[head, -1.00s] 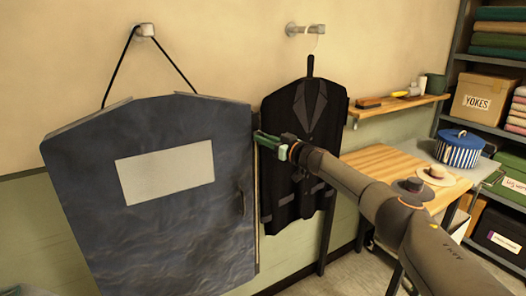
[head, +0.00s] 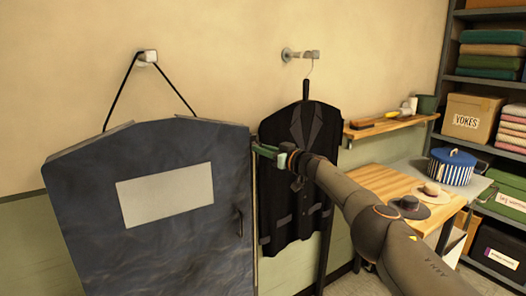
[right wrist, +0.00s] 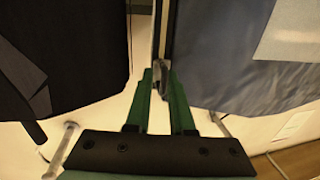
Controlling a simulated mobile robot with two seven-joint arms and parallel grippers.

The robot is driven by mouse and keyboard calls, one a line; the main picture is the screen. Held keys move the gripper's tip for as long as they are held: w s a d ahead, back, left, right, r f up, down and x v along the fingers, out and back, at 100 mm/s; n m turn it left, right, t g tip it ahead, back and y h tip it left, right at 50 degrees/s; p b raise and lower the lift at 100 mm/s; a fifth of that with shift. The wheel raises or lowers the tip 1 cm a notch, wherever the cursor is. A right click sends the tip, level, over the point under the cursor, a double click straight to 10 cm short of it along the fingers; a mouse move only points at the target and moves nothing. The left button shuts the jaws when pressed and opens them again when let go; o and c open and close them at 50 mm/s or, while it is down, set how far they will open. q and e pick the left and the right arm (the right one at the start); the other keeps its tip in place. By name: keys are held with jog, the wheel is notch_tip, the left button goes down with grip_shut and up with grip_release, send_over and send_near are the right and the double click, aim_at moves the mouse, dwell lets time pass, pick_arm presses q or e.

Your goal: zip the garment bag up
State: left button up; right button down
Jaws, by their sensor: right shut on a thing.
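The garment bag (head: 95,200) is dark blue with a pale blank panel (head: 166,194). It hangs by a black cord from a wall hook (head: 147,57). My right gripper (head: 262,150) is at the bag's right edge, near its top corner. In the right wrist view, its green fingers (right wrist: 163,88) are shut on a small grey zip pull (right wrist: 161,76) at the end of a pale zip strip (right wrist: 158,30) along the bag's edge. In the head view the pull is hidden by the fingers. My left gripper is not in view.
A dark jacket (head: 297,200) hangs close on the right from a second hook (head: 300,54), behind my right arm. A wooden wall shelf (head: 385,126), a worktable (head: 385,183) with hats, and shelving (head: 447,82) stand further right. The wall above is clear.

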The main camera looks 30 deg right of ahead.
jog(key=shift+a+r+y, duration=0.3)
jog(key=shift+a, duration=0.25)
jog(key=c, duration=0.9)
grip_release()
jog(key=shift+c, duration=0.2)
jog(key=shift+d+f, duration=0.15)
jog(key=shift+d, duration=0.15)
jog(key=p+v, duration=0.3)
jog(key=v, duration=0.9)
jog(key=shift+s, duration=0.25)
jog(key=shift+a, duration=0.1)
